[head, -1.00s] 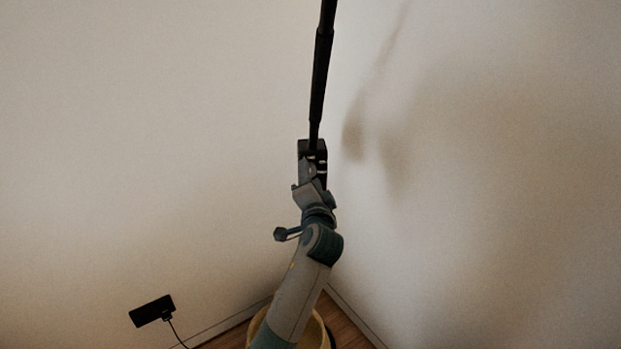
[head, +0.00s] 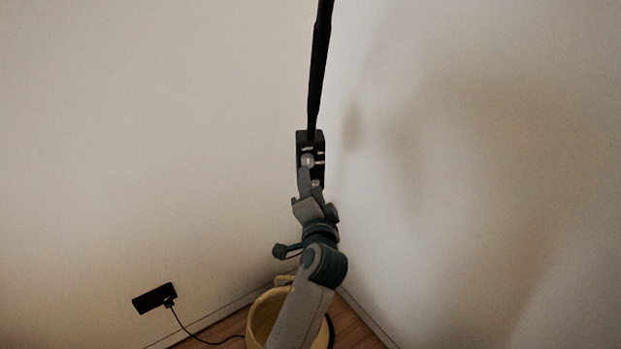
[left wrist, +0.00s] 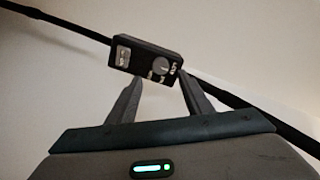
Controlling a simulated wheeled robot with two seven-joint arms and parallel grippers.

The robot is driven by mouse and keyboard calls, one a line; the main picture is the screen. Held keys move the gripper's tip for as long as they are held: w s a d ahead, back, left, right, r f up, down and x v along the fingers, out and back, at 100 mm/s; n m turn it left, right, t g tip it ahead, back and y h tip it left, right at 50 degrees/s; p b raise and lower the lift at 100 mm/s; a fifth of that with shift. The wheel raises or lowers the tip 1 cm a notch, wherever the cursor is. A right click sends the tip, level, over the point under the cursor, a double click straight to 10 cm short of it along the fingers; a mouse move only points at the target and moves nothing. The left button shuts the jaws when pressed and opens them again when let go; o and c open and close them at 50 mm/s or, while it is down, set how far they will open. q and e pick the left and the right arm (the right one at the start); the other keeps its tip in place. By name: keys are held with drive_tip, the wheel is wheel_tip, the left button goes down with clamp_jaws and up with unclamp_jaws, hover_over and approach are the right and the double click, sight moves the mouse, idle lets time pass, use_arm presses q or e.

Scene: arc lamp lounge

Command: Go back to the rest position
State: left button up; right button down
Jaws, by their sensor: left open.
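My left gripper (head: 307,180) is raised in front of the room corner, close below a black control box with a dial (head: 311,143) on a dark pole (head: 320,60). In the left wrist view the two fingers of the gripper (left wrist: 157,98) stand apart, with nothing held between them. The control box (left wrist: 147,59) shows just beyond the fingertips, with a round knob and a small switch; I cannot tell whether a finger touches it. My right gripper is in no view.
A yellow basket (head: 262,318) stands on the wooden floor in the corner, partly behind my left arm. A black plug or adapter (head: 154,298) is on the left wall, with a cable (head: 188,332) running down towards the basket. Both walls are bare and close.

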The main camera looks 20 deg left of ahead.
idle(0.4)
use_arm(q)
drive_tip(key=s+d+f+g+h, duration=0.1)
drive_tip(key=s+f+g+h, duration=0.1)
drive_tip(key=f, duration=1)
drive_tip(key=s+d+f+m+g+h, duration=0.1)
drive_tip(key=s+d+f, duration=0.1)
drive_tip(key=f, duration=1)
drive_tip(key=s+d+f+g+h, duration=0.1)
drive_tip(key=s+f+g+h, duration=0.1)
drive_tip(key=f, duration=0.9)
drive_tip(key=s+a+f+n+g+h, duration=0.1)
drive_tip(key=s+f+g, duration=0.1)
drive_tip(key=s+f, duration=0.7)
drive_tip(key=s+f+g, duration=0.2)
drive_tip(key=s+f, duration=0.5)
drive_tip(key=f, duration=0.5)
drive_tip(key=s+a+f+n+g, duration=0.2)
drive_tip(key=s+f, duration=0.3)
drive_tip(key=s, duration=0.8)
drive_tip(key=s+a+f+n+g, duration=0.1)
drive_tip(key=s+f, duration=0.5)
drive_tip(key=s, duration=0.7)
drive_tip(key=s+a+f+n+g, duration=0.2)
drive_tip(key=s+a+f, duration=0.3)
drive_tip(key=s, duration=0.8)
drive_tip(key=shift+s+a+f+n+g+h, duration=0.25)
drive_tip(key=shift+s+f+g+h, duration=0.2)
drive_tip(key=shift+f, duration=0.3)
